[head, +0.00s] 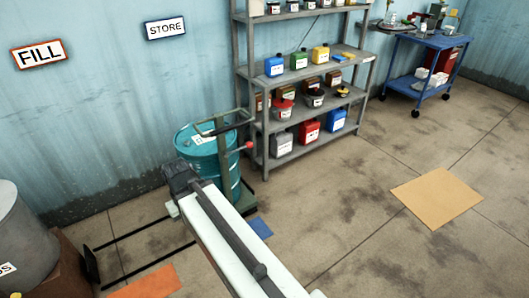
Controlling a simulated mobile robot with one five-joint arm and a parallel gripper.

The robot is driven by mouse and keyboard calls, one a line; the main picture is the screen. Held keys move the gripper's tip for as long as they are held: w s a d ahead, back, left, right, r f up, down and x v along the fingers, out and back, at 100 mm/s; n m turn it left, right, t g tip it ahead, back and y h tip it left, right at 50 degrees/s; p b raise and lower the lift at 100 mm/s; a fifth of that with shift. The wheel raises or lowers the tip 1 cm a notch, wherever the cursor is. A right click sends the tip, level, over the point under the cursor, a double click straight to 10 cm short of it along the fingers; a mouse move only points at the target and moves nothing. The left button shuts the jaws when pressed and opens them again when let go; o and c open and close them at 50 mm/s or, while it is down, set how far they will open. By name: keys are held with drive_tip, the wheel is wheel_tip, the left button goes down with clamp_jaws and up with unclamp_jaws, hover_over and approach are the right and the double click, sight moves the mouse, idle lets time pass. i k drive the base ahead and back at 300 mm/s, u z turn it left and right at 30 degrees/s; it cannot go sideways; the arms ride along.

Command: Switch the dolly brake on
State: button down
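A teal drum (199,146) stands upright on a green dolly (246,192) against the wall, left of the shelf. The dolly has an upright frame and a dark handle at the top. A small red knob (248,145) sticks out at its right side; I cannot tell whether it is the brake or what position the brake is in. My gripper (180,180) is at the end of my white arm, in front of the drum's lower left in the picture. It hides part of the drum and dolly. Its fingers cannot be made out, nor whether it touches anything.
A grey shelf (310,119) with several cans and bottles stands right of the dolly. A blue cart (414,90) is at the back right. A grey drum (22,240) is at the left edge. A tan floor patch (436,198) lies on open floor at right.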

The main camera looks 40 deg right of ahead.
sight(249, 144)
drive_tip(key=u, duration=0.1)
drive_tip(key=i, duration=0.95)
drive_tip(key=z, duration=0.05)
